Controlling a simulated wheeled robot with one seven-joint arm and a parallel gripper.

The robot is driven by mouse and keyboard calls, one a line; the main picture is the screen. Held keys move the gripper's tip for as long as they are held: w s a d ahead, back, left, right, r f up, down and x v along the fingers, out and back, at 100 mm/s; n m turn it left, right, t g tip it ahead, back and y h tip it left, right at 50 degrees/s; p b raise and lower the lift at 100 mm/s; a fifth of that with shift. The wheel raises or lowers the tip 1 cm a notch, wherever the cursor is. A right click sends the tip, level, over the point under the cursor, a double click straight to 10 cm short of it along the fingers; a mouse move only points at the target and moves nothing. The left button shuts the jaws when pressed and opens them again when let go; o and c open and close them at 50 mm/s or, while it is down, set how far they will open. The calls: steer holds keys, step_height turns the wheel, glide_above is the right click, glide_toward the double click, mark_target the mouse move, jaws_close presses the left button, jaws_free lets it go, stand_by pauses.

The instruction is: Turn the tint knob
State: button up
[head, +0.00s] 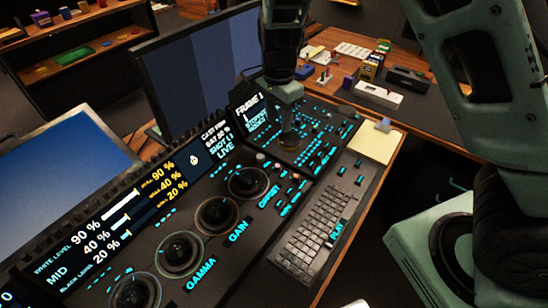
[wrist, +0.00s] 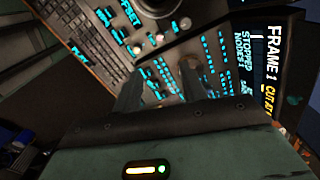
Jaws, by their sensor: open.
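The black control panel (head: 330,112) with lit cyan buttons fills the middle of the head view. My gripper (head: 287,118) points down over its right section. It is open, and its fingers (wrist: 160,85) show in the wrist view, apart, above rows of cyan labels. A dark round knob (head: 290,140) seems to stand just below the fingers in the head view; I cannot tell whether they touch it. Small pale knobs (wrist: 157,40) lie beyond the fingers in the wrist view. I cannot read any tint label, so I cannot tell which knob is the tint knob.
Large trackballs in rings (head: 215,214) sit to the left, near the GAIN and GAMMA labels. A keyboard (head: 315,230) lies in front. A small FRAME screen (head: 252,112) stands behind the gripper, and taller monitors (head: 200,70) rise behind. Yellow notes (head: 376,143) lie right.

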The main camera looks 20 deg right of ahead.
mark_target(278, 166)
step_height(278, 166, down, 17)
steer(key=shift+f, duration=0.15)
stand_by(0.4)
jaws_close()
